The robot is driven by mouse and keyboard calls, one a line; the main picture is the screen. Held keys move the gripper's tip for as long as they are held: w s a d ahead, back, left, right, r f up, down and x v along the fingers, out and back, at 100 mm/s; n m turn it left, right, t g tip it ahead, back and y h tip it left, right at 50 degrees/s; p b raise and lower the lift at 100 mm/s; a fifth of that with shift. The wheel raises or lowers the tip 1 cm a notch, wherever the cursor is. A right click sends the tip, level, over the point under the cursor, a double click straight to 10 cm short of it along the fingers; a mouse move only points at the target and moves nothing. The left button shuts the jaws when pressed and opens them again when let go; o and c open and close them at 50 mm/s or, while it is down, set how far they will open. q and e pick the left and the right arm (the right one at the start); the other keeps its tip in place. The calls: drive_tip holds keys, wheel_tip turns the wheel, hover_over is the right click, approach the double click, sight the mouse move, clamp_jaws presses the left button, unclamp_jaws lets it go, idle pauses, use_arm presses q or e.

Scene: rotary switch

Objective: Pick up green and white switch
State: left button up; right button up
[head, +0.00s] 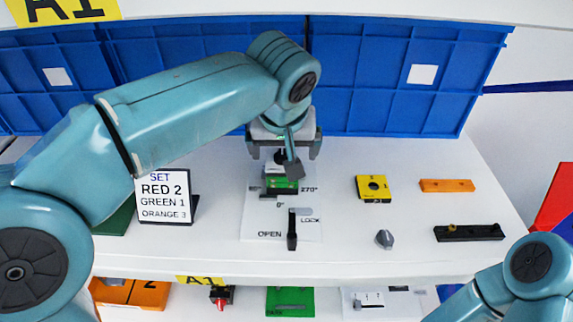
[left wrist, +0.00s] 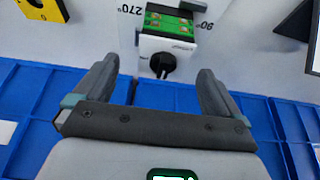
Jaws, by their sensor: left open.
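In the left wrist view the switch (left wrist: 168,30) shows a green top, a white body and a black knob (left wrist: 163,65) facing the gripper. My left gripper (left wrist: 158,76) is open and empty, its two fingers on either side of the knob's line. The switch lies beyond the fingertips, with no contact visible. My right gripper is out of view; only part of that arm shows at the lower right.
A sign (head: 165,197) stands left of the panel (head: 258,218). A black lever (head: 292,230) is in front. To the right are a yellow block (head: 373,188), a grey knob (head: 384,239), an orange bar (head: 447,186) and a black bar (head: 468,233). Blue bins (head: 380,90) line the back.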

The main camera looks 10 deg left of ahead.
use_arm(q)
drive_tip(key=x, duration=0.6)
drive_tip(key=shift+a, duration=0.1)
drive_tip(key=shift+f, duration=0.2)
drive_tip(key=shift+s+a, duration=0.1)
drive_tip(key=shift+a, duration=0.05)
drive_tip(key=c, duration=1.2)
